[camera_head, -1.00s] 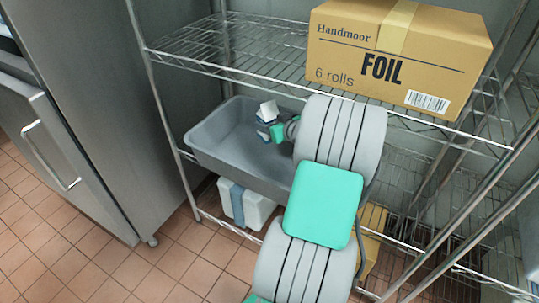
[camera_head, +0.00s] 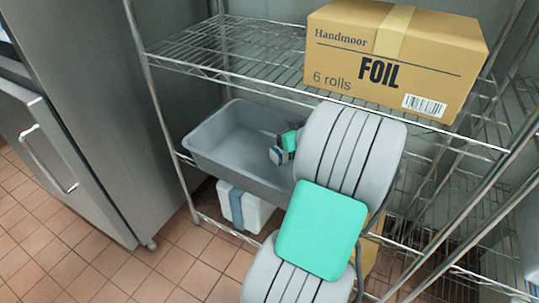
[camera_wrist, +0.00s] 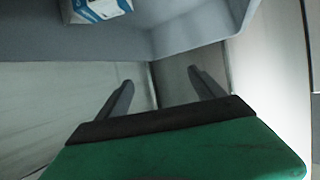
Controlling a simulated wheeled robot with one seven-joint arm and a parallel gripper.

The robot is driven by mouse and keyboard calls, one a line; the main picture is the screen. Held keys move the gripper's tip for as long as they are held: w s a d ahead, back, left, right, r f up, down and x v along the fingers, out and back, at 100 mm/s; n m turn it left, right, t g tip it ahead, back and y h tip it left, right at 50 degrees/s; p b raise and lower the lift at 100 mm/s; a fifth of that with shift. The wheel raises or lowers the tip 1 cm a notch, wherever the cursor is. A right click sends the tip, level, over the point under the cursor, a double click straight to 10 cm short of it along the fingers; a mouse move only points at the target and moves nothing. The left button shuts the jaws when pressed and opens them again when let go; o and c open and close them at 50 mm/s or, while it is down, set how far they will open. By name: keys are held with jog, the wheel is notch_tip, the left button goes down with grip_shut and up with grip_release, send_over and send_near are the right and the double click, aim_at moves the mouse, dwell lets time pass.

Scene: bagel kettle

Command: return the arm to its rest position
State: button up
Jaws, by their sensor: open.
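My arm reaches from the bottom of the head view up to the shelf rack. Its bent links cover the right part of the grey tub (camera_head: 215,160). My gripper (camera_wrist: 160,76) is open in the wrist view, with nothing between its two dark fingers. In that view the grey tub (camera_wrist: 200,22) crosses the top, beyond the fingertips. A white and blue box (camera_wrist: 98,10) shows at the top left, cut by the frame edge.
A cardboard foil box (camera_head: 390,60) stands on the upper wire shelf (camera_head: 225,50), close above my arm. A white container with a blue band (camera_head: 243,207) sits below the tub. A steel cabinet (camera_head: 95,110) stands left. Tiled floor (camera_head: 150,270) is clear in front.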

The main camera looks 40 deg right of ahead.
jog(key=shift+s+a+r, duration=0.1)
jog(key=shift+s+r, duration=0.1)
jog(key=shift+s, duration=0.25)
jog(key=w+a+r+n+g+y+p, duration=0.1)
jog(key=w+a+r+g+y+p, duration=0.25)
jog(key=a, duration=0.75)
jog(key=a+r+n+g+p, duration=0.2)
jog(key=a+r+p, duration=0.4)
jog(key=a, duration=0.5)
jog(key=s+a+r+g+h+p, duration=0.1)
jog(key=s+a+r+g+p, duration=0.1)
jog(key=s+a, duration=0.5)
jog(key=s+a+r+m+g+p, duration=0.1)
jog(key=s+a+r+g+p, duration=0.1)
jog(key=s+a+r+p, duration=0.2)
jog(key=s+a+p, duration=0.2)
jog(key=a, duration=0.1)
jog(key=shift+s+g+h, duration=0.35)
jog(key=shift+s, duration=0.05)
